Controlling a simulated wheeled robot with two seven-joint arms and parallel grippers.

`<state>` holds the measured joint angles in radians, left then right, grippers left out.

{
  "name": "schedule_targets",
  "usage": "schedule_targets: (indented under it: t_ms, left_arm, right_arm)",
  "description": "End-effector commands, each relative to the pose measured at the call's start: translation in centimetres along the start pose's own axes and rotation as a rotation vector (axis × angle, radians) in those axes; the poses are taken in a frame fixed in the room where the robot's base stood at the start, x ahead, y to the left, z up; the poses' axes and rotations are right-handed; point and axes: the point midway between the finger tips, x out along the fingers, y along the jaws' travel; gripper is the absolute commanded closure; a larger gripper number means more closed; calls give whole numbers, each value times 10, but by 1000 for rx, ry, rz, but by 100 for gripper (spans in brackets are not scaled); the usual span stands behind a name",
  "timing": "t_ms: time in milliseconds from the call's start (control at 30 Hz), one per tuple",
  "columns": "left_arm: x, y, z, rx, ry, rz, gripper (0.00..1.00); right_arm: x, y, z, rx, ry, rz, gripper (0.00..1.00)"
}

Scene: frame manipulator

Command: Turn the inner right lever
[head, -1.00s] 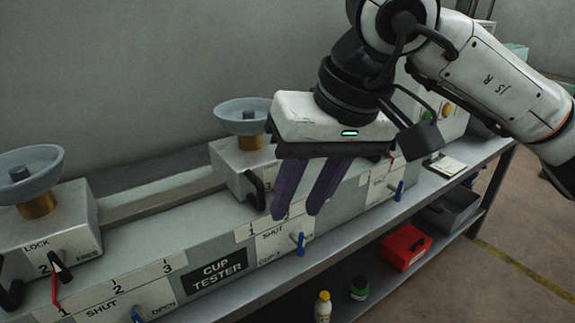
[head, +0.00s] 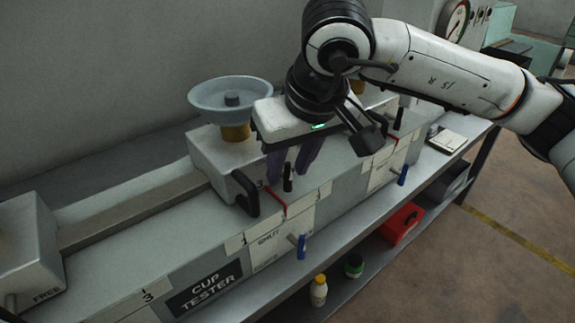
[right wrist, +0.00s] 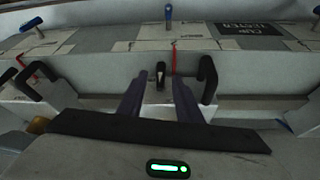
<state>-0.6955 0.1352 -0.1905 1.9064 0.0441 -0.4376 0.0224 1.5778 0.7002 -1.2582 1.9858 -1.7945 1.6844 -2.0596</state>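A short black lever (head: 288,179) stands at the front of the cup block (head: 215,157), to the right of a bent black handle (head: 247,193). My right gripper (head: 291,166) points down over it, with its purple fingers apart. In the right wrist view the lever (right wrist: 160,74) shows between the two open fingers of the gripper (right wrist: 156,92), with gaps on both sides. The bent handle (right wrist: 207,79) is outside the finger on the right. My gripper body hides part of the block in the head view. My left gripper is not in view.
A pale bowl (head: 235,97) sits on the block. A red pointer (head: 273,197) lies beside the lever. Blue levers (head: 301,246) stick out from the front panel beside the "CUP TESTER" plate (head: 206,287). A lower shelf holds a red box (head: 402,222) and bottles.

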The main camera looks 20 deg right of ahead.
Motion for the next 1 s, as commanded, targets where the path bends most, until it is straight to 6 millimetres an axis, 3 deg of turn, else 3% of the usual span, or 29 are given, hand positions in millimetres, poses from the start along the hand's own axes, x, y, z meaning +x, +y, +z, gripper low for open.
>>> schedule_targets:
  t_ms: [133, 400, 467, 600, 1000]
  left_arm:
    - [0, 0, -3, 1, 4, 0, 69]
    - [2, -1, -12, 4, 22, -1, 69]
    - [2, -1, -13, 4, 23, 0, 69]
    - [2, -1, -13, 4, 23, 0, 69]
    - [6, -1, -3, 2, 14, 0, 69]
  right_arm:
    - [10, 0, 0, 0, -1, 0, 68]
    - [12, 0, 0, 0, 0, 0, 68]
    - [12, 0, 0, 0, 0, 0, 75]
    - [12, 0, 0, 0, 0, 0, 99]
    - [14, 2, 1, 20, -9, -42, 100]
